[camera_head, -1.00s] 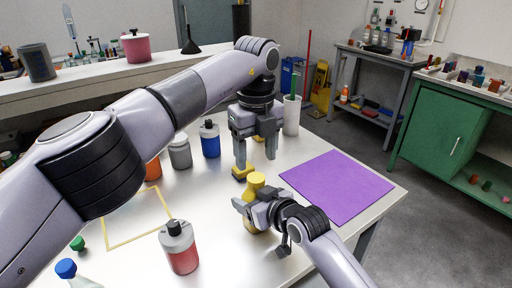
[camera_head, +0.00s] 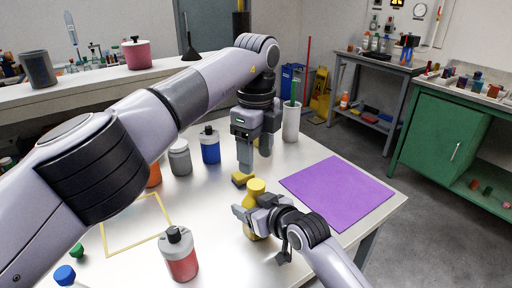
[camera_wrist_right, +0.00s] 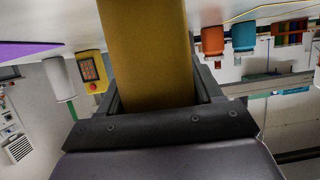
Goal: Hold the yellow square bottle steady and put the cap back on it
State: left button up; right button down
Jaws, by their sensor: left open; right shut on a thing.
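The yellow square bottle (camera_head: 256,187) stands upright on the table, its rounded yellow top showing above my right gripper (camera_head: 250,215). My right gripper is shut around the bottle's body. In the right wrist view the bottle (camera_wrist_right: 145,55) fills the space between the fingers. My left gripper (camera_head: 256,163) is open, fingers pointing down, above and just behind the bottle, apart from it. I cannot make out a separate cap, or whether the bottle's top is bare.
A yellow object (camera_head: 242,179) lies below my left gripper, partly hidden. A yellow keypad device (camera_wrist_right: 92,70) shows in the wrist view. A white cylinder (camera_head: 291,122), blue bottle (camera_head: 209,146) and grey jar (camera_head: 180,158) stand behind. A purple mat (camera_head: 337,190) lies right; a red-filled bottle (camera_head: 179,258) stands front left.

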aim_at(256, 184)
pick_arm(q)
notch_tip(256, 184, down, 7)
dwell(0.4)
jog(key=c, duration=1.1)
jog(key=m, duration=0.6)
jog(key=shift+m, duration=0.4)
